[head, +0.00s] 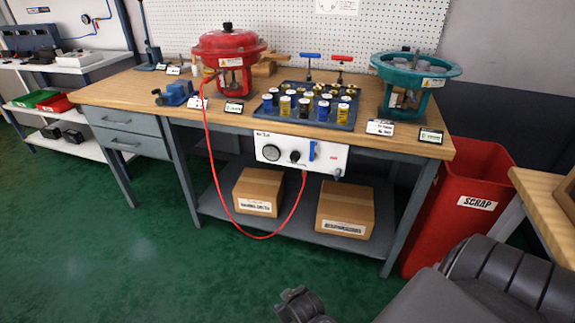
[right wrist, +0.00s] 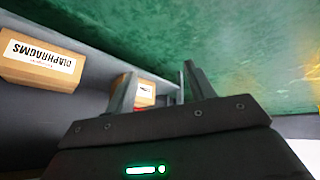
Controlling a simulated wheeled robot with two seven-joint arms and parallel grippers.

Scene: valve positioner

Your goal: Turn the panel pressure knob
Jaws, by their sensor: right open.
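The white panel (head: 334,158) hangs under the front edge of the workbench. Its black pressure knob (head: 295,156) sits near the middle, between a round gauge (head: 271,153) and a blue lever (head: 312,151). My right gripper (right wrist: 159,85) is open and empty in the right wrist view, with its two fingers apart. The panel and knob do not show in that view. In the head view, my right arm is low at the bottom right, well apart from the panel. My left gripper is not in view.
A red hose (head: 223,172) loops from the panel up to the red actuator (head: 229,50). A red scrap bin (head: 455,205) stands right. Green floor before the bench is clear.

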